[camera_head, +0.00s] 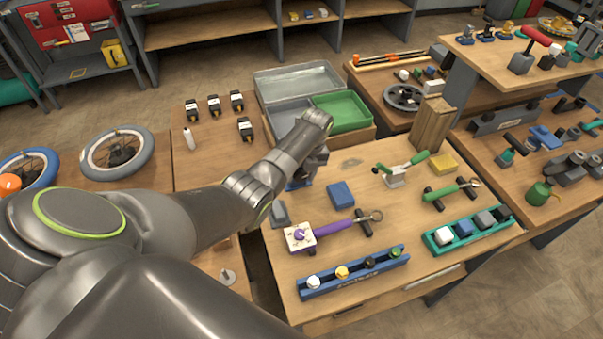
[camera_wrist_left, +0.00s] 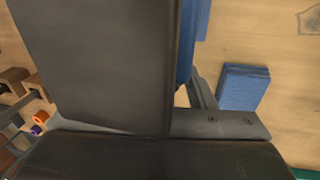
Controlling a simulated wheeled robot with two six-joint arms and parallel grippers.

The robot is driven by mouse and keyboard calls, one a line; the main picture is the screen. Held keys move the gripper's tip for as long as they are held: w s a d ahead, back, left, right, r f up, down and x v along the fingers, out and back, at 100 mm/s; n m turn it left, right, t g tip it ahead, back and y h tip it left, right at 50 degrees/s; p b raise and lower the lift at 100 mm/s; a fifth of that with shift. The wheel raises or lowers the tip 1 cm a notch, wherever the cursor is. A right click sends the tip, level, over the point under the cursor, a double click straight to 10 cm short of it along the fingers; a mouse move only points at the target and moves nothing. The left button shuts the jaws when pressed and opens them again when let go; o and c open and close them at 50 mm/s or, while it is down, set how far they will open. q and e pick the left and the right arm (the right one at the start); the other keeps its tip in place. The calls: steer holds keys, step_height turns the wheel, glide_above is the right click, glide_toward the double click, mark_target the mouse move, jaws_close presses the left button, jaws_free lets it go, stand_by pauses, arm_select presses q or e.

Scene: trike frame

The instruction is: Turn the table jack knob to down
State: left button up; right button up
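My left arm reaches in from the left in the head view. Its gripper (camera_head: 300,176) points down over the wooden workbench, beside a blue item (camera_head: 297,185) that it partly hides. In the left wrist view, large dark gripper parts fill the middle and cover whatever lies between the fingers; a strip of blue (camera_wrist_left: 186,42) shows beside them. I cannot tell whether the gripper is open or shut. No table jack knob can be made out for certain. A white plate with a purple knob (camera_head: 300,236) sits near the bench's left edge. My right gripper is out of view.
A blue block (camera_head: 341,194) lies right of the gripper and shows in the left wrist view (camera_wrist_left: 243,87). A purple-handled wrench (camera_head: 335,229), a blue rack (camera_head: 354,273) and a green rack (camera_head: 467,232) lie nearer the front. A wooden block (camera_head: 432,125) stands at the back.

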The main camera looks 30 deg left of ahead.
arm_select(q)
steer(key=c, duration=0.6)
steer(key=shift+s+r+t+h+p, duration=0.1)
steer(key=shift+r+t+h+p, duration=0.15)
steer(key=shift+p, duration=0.6)
steer(key=shift+c, duration=0.2)
steer(key=shift+a+t+h+p, duration=0.15)
steer(key=shift+t+h+p, duration=0.55)
steer(key=shift+p, duration=0.45)
steer(key=shift+s+f+t+h, duration=0.1)
steer(key=shift+t+h, duration=0.15)
steer(key=shift+a+f+t+h, duration=0.1)
steer(key=shift+f+t+h, duration=0.1)
steer(key=shift+t+h, duration=0.3)
steer(key=shift+t+h+b, duration=0.3)
steer(key=shift+t+h, duration=0.3)
steer(key=shift+t, duration=0.3)
steer(key=o, duration=1)
steer(key=shift+c, duration=0.2)
